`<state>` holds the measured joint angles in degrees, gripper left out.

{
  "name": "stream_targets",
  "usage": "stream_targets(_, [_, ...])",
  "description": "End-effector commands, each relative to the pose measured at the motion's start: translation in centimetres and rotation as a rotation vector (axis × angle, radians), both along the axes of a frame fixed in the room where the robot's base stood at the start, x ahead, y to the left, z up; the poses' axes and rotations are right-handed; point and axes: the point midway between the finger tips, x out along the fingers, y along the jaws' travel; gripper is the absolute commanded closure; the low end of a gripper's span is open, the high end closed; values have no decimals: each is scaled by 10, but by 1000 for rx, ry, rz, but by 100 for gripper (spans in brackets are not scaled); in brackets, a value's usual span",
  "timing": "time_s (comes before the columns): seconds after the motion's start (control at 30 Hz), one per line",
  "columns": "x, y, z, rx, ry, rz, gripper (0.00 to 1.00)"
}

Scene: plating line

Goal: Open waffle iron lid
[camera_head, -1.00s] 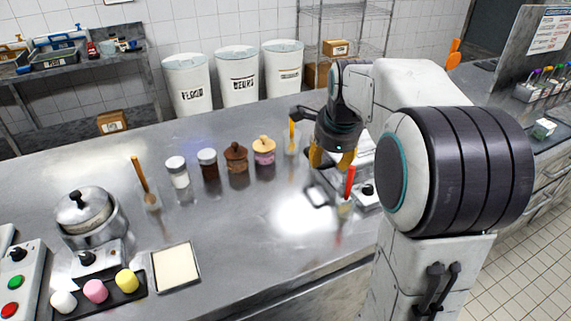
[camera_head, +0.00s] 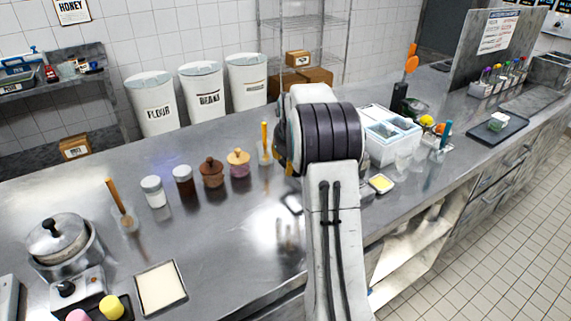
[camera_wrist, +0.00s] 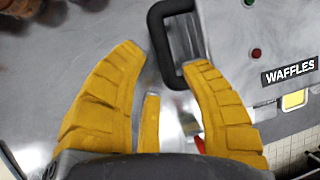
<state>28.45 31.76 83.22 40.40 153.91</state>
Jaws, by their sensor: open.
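In the wrist view the waffle iron (camera_wrist: 240,50) is a grey metal body with a "WAFFLES" label, a red button and a green button. Its black loop handle (camera_wrist: 158,42) sticks out on its left side. My gripper (camera_wrist: 165,60) has its yellow fingers spread, with nothing held. The handle's outer bar shows between and just beyond the fingertips; I cannot tell whether they touch it.
Jars (camera_head: 212,173) and a yellow-handled tool (camera_head: 265,140) stand left of my arm. A lidded pot (camera_head: 58,240) and a cream-filled tray (camera_head: 160,288) are further left. A white container (camera_head: 392,140) stands right. The counter (camera_head: 225,240) between is clear.

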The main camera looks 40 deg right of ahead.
Motion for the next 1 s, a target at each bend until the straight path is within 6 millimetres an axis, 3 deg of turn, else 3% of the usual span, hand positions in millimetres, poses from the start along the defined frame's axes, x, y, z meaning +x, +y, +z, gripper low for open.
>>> stream_targets(0.4, [14,-7,-34,0,1,3,59])
stream_targets(0.87, [16,-8,-39,-1,0,3,57])
stream_targets(1.0, [16,-8,-39,-1,0,3,70])
